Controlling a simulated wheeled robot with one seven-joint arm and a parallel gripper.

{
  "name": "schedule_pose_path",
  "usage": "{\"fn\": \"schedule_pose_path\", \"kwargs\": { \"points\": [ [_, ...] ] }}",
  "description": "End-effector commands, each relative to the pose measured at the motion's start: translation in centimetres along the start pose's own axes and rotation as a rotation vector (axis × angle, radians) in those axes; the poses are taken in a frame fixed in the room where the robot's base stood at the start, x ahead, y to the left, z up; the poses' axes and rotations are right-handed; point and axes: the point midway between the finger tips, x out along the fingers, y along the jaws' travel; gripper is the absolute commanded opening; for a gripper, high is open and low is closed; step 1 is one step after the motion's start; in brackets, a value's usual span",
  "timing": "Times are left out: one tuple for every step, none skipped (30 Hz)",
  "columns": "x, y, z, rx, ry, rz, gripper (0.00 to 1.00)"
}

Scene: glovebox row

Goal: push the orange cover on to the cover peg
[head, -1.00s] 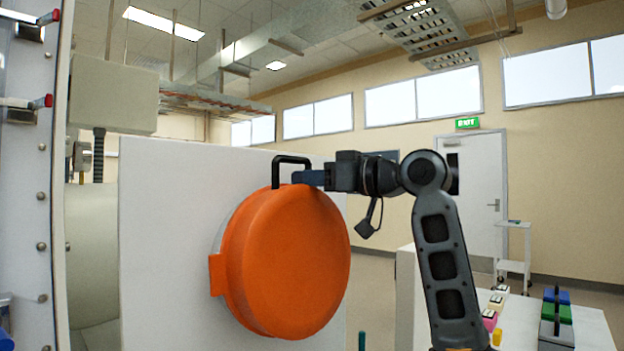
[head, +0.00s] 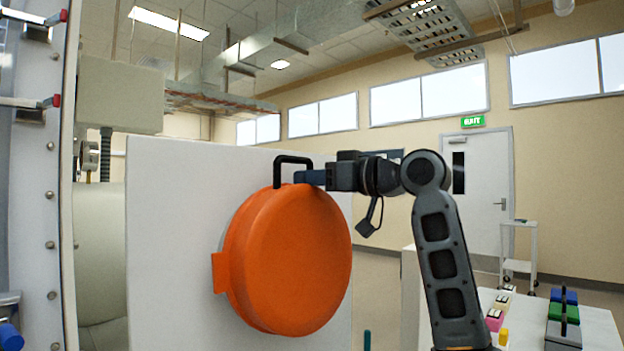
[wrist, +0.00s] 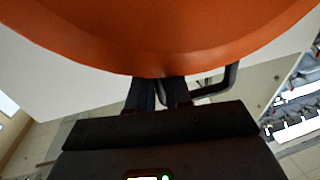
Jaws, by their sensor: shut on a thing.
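The orange cover (head: 292,262) is a large round lid with a side tab and a black handle (head: 291,160) at its top. It stands upright in front of a white panel (head: 170,240). My gripper (head: 303,177) is shut on the cover's black handle at the upper rim. In the wrist view the orange cover (wrist: 165,35) fills the top, and my fingers (wrist: 157,92) are at the dark handle (wrist: 222,85). The cover peg is not visible; the cover may hide it.
A grey-white wall with bolts (head: 40,200) stands at the left. At the lower right a white table (head: 590,325) holds several coloured blocks and small items. A white trolley (head: 518,255) stands near the door. A green post tip (head: 367,340) shows below the cover.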

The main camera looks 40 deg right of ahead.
Motion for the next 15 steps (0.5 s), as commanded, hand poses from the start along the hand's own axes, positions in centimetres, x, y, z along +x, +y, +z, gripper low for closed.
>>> {"fn": "schedule_pose_path", "kwargs": {
  "points": [
    [0.05,-0.03,-0.13,0.000,0.003,0.000,0.00],
    [0.08,-0.03,-0.13,0.000,0.003,0.000,0.00],
    [0.13,-0.02,-0.13,0.000,0.003,0.000,0.00],
    [0.18,-0.01,-0.13,0.000,0.003,0.000,0.00],
    [0.23,0.00,-0.12,0.000,0.003,-0.001,0.00],
    [0.30,0.01,-0.11,0.000,0.003,-0.001,0.00],
    [0.36,0.01,-0.11,0.000,0.003,-0.001,0.00],
    [0.33,0.01,-0.09,0.000,0.003,0.000,0.22],
    [0.32,0.01,-0.08,0.000,0.003,0.000,0.26],
    [0.32,0.01,-0.07,0.000,0.002,0.000,0.28],
    [0.32,0.01,-0.06,0.000,0.002,0.000,0.31],
    [0.31,0.01,-0.06,0.000,0.002,-0.001,0.35],
    [0.31,0.02,-0.05,0.000,0.002,0.000,0.38],
    [0.31,0.02,-0.04,0.000,0.002,0.000,0.41],
    [0.31,0.02,-0.03,0.000,0.002,0.000,0.45]
  ]
}}
